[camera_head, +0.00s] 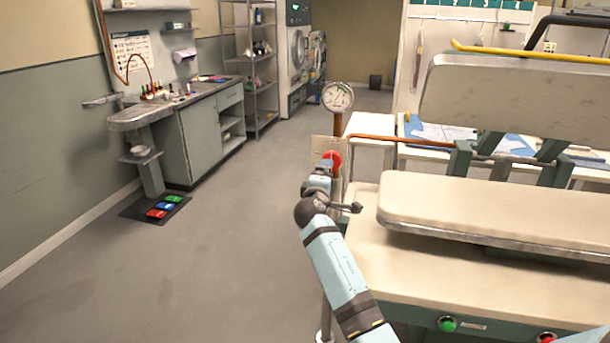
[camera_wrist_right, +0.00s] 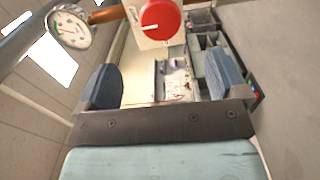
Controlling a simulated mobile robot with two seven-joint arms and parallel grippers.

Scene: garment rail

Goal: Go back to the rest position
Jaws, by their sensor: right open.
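My right gripper (camera_head: 325,169) is at the end of the light blue arm in the middle of the head view, close to a red round knob (camera_head: 332,159). In the right wrist view the two dark blue fingers of the gripper (camera_wrist_right: 163,78) are spread apart with nothing between them. The red knob (camera_wrist_right: 160,18), with a white mark, shows beyond the fingers near the top edge. I cannot tell whether any part of the gripper touches it. My left gripper is not in view.
A pressure gauge (camera_head: 337,97) stands on a copper pipe above the knob. To the right is a press with a pale padded board (camera_head: 490,212) and a raised upper plate (camera_head: 520,95). A workbench (camera_head: 210,120) stands at the left wall. The floor (camera_head: 230,240) between is clear.

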